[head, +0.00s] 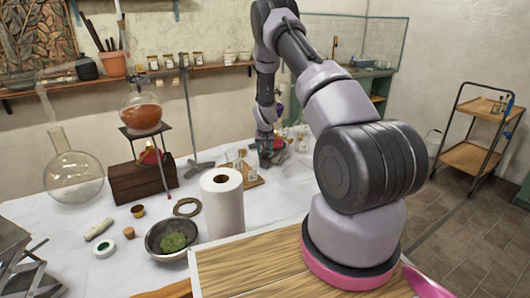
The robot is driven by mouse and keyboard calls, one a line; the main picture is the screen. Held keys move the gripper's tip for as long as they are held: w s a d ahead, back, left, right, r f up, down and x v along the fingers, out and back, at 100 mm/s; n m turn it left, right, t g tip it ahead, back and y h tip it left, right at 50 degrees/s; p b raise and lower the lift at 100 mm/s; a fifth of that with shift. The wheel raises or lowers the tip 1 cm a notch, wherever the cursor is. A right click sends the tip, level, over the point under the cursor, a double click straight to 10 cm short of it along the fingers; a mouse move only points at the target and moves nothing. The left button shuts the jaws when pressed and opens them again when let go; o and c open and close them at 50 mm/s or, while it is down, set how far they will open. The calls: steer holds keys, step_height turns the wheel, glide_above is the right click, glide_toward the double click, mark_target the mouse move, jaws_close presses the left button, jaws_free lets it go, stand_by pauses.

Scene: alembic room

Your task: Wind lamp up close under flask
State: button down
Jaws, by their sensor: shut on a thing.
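A round flask of orange-brown liquid (141,114) sits on a dark tripod stand (147,131) at the left of the table. A small red thing (150,157), perhaps a lamp, shows below it on a dark wooden block (140,182).
A big clear flask (74,176) is at left. Bottles on a small wooden board (247,170) stand close left of my gripper. A metal rod stand (190,115) rises behind.

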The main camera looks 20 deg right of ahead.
steer(key=m, duration=0.1)
steer(key=m+h, duration=0.1)
steer(key=m, duration=0.2)
steer(key=shift+w+a+m+g+h, duration=0.1)
steer(key=shift+a+m+g+h, duration=0.2)
steer(key=shift+g, duration=0.1)
steer(key=m+g+h, duration=0.1)
steer(key=m, duration=0.3)
steer(key=shift+w+m, duration=0.1)
steer(key=shift+m, duration=0.2)
steer(key=m+g, duration=0.1)
steer(key=m, duration=0.1)
steer(key=m+g, duration=0.1)
steer(key=m, duration=0.1)
steer(key=shift+w+m+h, duration=0.15)
steer(key=shift+m+h, duration=0.15)
steer(key=shift+w+m+g, duration=0.15)
steer(key=shift+m+g, duration=0.65)
steer(key=shift+m, duration=1)
steer(key=shift+c, duration=1.5)
jaws_free()
